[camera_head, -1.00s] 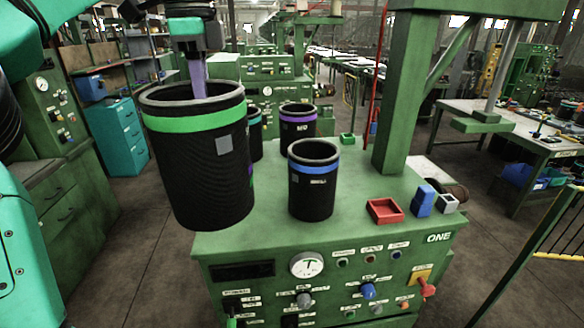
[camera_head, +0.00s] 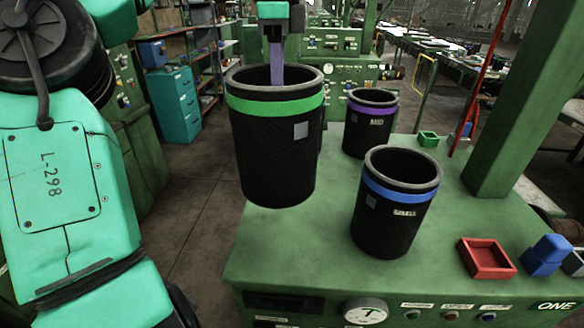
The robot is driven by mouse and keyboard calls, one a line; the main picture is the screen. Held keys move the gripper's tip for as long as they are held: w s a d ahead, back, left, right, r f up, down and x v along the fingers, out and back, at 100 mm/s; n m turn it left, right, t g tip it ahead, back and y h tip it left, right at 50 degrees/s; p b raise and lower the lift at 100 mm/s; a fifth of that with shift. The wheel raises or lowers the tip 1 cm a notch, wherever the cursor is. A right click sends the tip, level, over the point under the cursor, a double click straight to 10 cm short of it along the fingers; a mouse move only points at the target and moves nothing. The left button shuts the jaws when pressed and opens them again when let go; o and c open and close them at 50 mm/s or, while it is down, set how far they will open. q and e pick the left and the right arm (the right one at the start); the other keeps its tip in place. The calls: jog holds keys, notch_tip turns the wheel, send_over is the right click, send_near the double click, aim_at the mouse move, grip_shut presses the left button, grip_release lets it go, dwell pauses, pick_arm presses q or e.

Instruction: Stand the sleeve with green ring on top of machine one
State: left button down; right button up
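The large black sleeve with the green ring (camera_head: 277,150) is upright at the left edge of the green top of machine one (camera_head: 300,245). I cannot tell whether its base touches the top. My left gripper (camera_head: 277,75) is above its mouth, with a purple finger reaching down inside by the far wall. It appears shut on that wall; its other finger is hidden. My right gripper is not in view. The ONE label (camera_head: 556,306) marks the machine's front right.
A blue-ringed sleeve (camera_head: 390,215) stands right of the green-ringed one, and a purple-ringed sleeve (camera_head: 368,130) stands behind. A red tray (camera_head: 487,258), blue blocks (camera_head: 546,255) and a small green box (camera_head: 428,139) lie to the right. A green post (camera_head: 505,120) rises at the back right.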

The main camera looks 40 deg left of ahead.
pick_arm(q)
notch_tip(320, 180, down, 15)
jog(key=w+a+p, duration=0.1)
jog(key=p, duration=0.1)
jog(key=shift+p, duration=0.35)
jog(key=c, duration=1.4)
grip_release()
jog(key=shift+w+a, duration=0.15)
jog(key=o, duration=0.4)
jog(key=shift+o, duration=0.2)
jog(key=shift+d+r, duration=0.15)
jog(key=shift+d, duration=0.05)
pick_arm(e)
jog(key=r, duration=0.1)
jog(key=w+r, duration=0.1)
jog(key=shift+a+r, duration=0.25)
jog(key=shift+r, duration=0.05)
pick_arm(q)
notch_tip(320, 180, up, 12)
jog(key=b, duration=0.2)
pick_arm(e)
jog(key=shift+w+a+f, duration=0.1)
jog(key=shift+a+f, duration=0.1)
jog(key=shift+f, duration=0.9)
